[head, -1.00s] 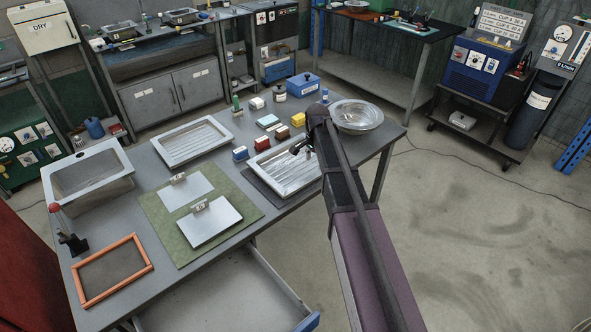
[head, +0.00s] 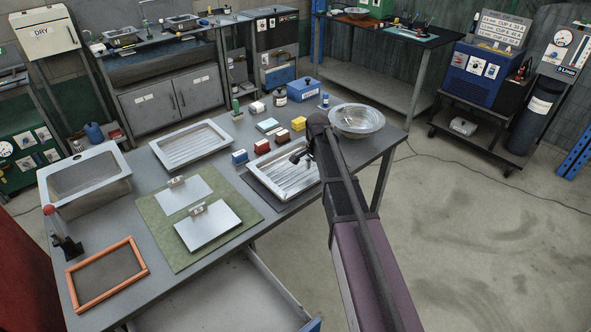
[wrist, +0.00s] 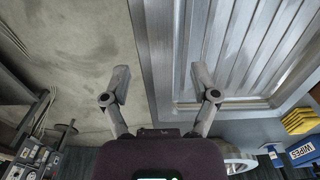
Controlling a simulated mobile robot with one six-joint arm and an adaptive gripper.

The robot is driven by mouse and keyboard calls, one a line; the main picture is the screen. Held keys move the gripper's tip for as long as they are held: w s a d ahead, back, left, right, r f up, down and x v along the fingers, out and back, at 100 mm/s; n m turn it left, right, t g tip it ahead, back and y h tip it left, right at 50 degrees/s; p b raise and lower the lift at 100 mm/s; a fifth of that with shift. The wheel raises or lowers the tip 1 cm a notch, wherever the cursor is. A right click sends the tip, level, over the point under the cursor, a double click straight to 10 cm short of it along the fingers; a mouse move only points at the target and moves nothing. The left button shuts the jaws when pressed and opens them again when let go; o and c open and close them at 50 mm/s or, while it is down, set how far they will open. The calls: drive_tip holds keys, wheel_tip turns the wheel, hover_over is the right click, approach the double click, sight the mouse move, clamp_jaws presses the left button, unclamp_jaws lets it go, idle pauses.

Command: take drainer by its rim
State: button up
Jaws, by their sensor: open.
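A ribbed metal drainer (head: 284,180) lies on a dark mat at the right part of the workbench. My gripper (head: 300,158) is over its right end in the head view, partly hidden by my own arm. In the wrist view the drainer (wrist: 245,45) fills the upper right, its ribs and straight rim clear. My gripper (wrist: 160,72) is open and empty there. The drainer's rim (wrist: 163,55) runs between the two fingers, one over the ribbed side and one over bare floor. I cannot tell how high the fingers are above the rim.
A second ribbed metal tray (head: 191,128) lies further left. A round metal bowl (head: 357,119) stands near the right corner, close to my arm. Yellow (head: 298,123) and red blocks sit behind the drainer. A green mat (head: 160,222) holds two metal plates.

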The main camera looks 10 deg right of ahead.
sight(315, 179)
drive_tip(key=shift+w+f+b, duration=0.1)
drive_tip(key=shift+f+b, duration=2.2)
drive_tip(key=shift+f, duration=0.15)
clamp_jaws()
